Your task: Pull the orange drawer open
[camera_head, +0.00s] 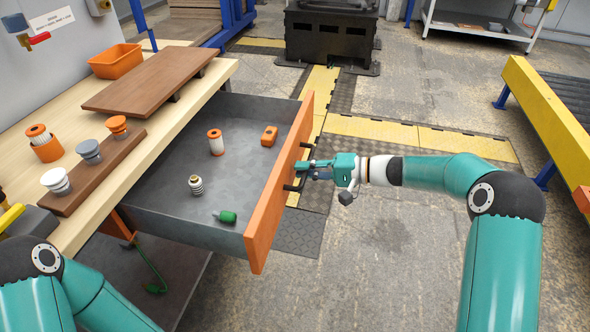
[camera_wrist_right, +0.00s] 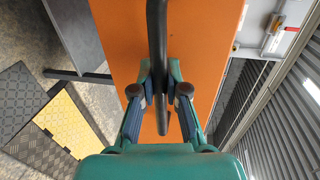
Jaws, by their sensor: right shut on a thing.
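The orange drawer front (camera_head: 262,225) stands well out from the workbench, so the drawer is open and its grey inside shows. Its black bar handle (camera_head: 291,187) is on the outer face. My right gripper (camera_head: 303,170) reaches it from the right and is shut on the handle. In the right wrist view the dark handle (camera_wrist_right: 157,40) runs between the two fingers (camera_wrist_right: 160,88) in front of the orange panel (camera_wrist_right: 115,45). Links of my left arm show at the lower left of the head view; its gripper is out of view.
In the drawer lie an orange-white part (camera_head: 215,142), an orange block (camera_head: 269,136), a striped part (camera_head: 196,185) and a green part (camera_head: 226,216). The bench (camera_head: 105,190) holds boards, several cylindrical parts and an orange bin (camera_head: 116,61). Floor right of the drawer is clear; a yellow-framed conveyor (camera_head: 548,105) stands far right.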

